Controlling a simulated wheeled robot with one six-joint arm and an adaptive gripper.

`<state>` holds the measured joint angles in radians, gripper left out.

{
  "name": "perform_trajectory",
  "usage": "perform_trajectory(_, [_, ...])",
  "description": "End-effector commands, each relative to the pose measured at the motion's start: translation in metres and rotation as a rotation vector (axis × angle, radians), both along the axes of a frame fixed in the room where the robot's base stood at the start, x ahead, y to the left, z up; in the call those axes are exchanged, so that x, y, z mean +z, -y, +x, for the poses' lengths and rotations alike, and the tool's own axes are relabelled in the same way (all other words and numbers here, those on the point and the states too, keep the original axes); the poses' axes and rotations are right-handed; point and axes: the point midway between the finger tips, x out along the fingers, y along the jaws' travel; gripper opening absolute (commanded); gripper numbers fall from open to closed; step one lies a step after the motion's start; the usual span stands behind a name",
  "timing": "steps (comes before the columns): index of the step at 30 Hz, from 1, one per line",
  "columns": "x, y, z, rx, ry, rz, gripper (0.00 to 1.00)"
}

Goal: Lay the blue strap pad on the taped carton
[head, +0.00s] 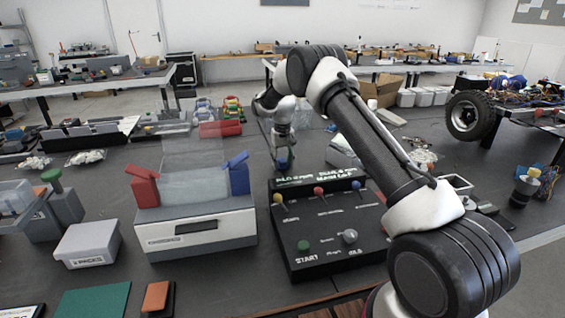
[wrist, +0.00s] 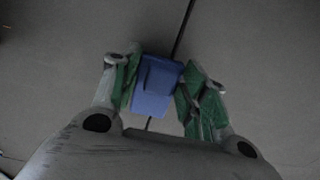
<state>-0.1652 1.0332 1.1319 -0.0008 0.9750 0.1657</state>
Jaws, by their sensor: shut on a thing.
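My gripper (wrist: 160,72) is shut on the blue strap pad (wrist: 156,86); its green-lined fingers press the pad from both sides in the wrist view. The pad is a small blue block. Behind it is a plain grey surface crossed by a thin dark line; I cannot tell how far off it is. In the head view my gripper (head: 283,158) points down beyond the black control box, small and partly hidden, with a bit of blue at its end. A brown carton (head: 388,88) stands at the back right; no tape can be made out on it.
On the dark bench are a black control box (head: 325,240) with coloured knobs, a grey drawer unit (head: 196,232) with red and blue blocks, and a grey lidded box (head: 88,244). A wheel (head: 470,116) stands on the right. Tables with clutter line the back.

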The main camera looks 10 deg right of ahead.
Motion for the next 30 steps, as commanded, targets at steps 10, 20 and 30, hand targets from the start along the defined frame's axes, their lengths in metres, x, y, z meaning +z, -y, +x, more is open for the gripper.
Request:
perform_trajectory(10, [-0.003, 0.0, 0.0, 0.0, -0.001, 0.0, 0.66])
perform_trajectory(20, [0.0, 0.0, 0.0, 0.0, 0.0, 0.0, 0.66])
perform_trajectory(30, [0.064, 0.0, 0.0, 0.0, 0.004, 0.001, 0.66])
